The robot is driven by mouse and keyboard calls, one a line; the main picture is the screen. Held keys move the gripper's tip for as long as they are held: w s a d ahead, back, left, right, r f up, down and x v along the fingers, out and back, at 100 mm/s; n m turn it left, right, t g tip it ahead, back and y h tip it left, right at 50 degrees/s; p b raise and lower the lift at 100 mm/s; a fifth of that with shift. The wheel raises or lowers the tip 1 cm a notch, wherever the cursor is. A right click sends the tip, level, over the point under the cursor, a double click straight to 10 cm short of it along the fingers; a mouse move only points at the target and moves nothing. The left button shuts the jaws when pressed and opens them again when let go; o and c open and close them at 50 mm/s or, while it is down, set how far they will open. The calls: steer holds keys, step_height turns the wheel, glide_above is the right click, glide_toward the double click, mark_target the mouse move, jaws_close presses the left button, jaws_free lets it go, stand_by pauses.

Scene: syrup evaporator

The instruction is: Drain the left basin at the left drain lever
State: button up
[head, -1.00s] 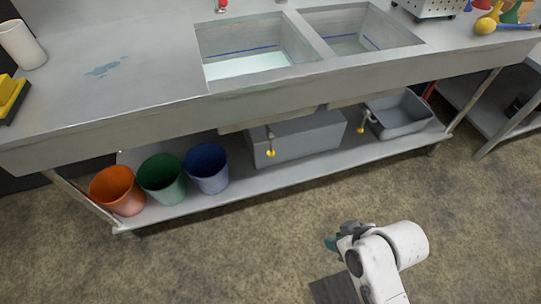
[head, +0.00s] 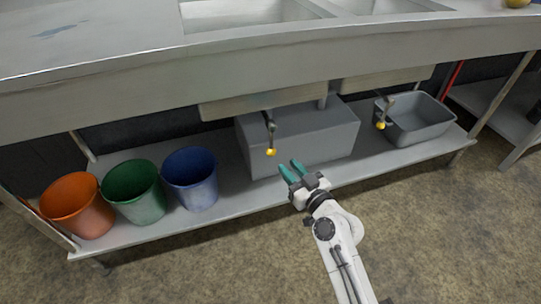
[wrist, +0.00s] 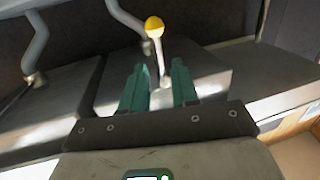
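The left drain lever (head: 270,137) hangs under the left basin (head: 240,12), with a yellow ball at its lower end. In the wrist view its yellow ball (wrist: 154,27) and metal rod show ahead, between and beyond my fingertips. My gripper (head: 292,168) has teal fingers spread apart and empty, just below and right of the yellow ball in the head view. In the wrist view the gripper (wrist: 159,82) is open too, apart from the lever. Only part of the left basin's inside shows now, so its water level cannot be told.
A grey box (head: 315,140) stands on the lower shelf behind the lever. The right drain lever (head: 383,112) hangs over a grey tub (head: 425,118). Orange (head: 78,208), green (head: 134,192) and blue (head: 191,180) buckets stand at the shelf's left. The floor in front is clear.

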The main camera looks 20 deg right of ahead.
mark_target(272, 147)
steer(key=b+x, duration=0.1)
steer(key=x, duration=0.4)
steer(key=b+x, duration=0.1)
steer(key=x, duration=0.5)
steer(key=shift+w+d+r, duration=0.1)
steer(key=shift+w+d, duration=0.1)
jaws_close()
